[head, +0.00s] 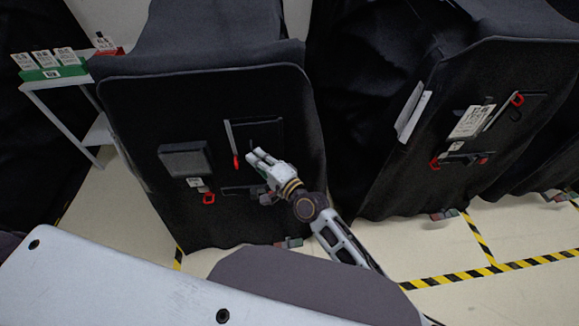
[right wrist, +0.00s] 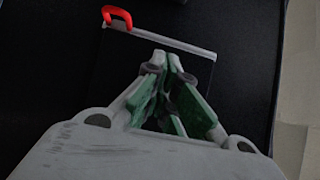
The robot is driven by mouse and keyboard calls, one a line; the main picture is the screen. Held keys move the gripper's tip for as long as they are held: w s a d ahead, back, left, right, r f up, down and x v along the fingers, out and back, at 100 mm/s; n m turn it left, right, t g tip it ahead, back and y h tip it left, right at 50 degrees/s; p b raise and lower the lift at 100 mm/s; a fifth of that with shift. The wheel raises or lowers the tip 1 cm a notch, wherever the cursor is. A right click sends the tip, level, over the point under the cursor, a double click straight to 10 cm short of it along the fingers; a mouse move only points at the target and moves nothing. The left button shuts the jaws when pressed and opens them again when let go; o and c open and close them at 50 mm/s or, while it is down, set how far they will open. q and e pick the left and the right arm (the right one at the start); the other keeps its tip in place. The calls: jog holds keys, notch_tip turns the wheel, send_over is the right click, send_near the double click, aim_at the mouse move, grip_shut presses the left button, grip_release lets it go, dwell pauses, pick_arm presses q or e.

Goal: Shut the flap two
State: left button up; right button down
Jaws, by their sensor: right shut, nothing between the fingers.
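The near black-covered cart carries several small flaps, and I cannot read which is numbered two. One flap (head: 231,143) stands open, seen nearly edge-on as a pale strip with a red handle at its lower end. A dark square (head: 268,133) lies to its right. My right gripper (head: 254,156) is shut and empty in front of that square, just right of the red handle. In the right wrist view the gripper's closed fingertips (right wrist: 166,58) are near the flap's pale edge (right wrist: 170,42), with the red handle (right wrist: 117,16) at upper left; contact is unclear. My left gripper is out of view.
A grey panel (head: 184,160) and a red handle (head: 208,198) are left of my arm on the same cart. A second covered cart (head: 405,175) with flaps stands at right. A white side table (head: 62,82) is at far left. Pale floor with striped tape lies at right.

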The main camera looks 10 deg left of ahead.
jog(key=shift+s+a+g, duration=0.3)
jog(key=shift+s+a, duration=0.2)
jog(key=shift+s, duration=0.05)
jog(key=w+v, duration=0.1)
jog(key=v, duration=1.1)
jog(key=shift+d+f, duration=0.3)
jog(key=shift+d, duration=0.15)
jog(key=shift+s+r, duration=0.1)
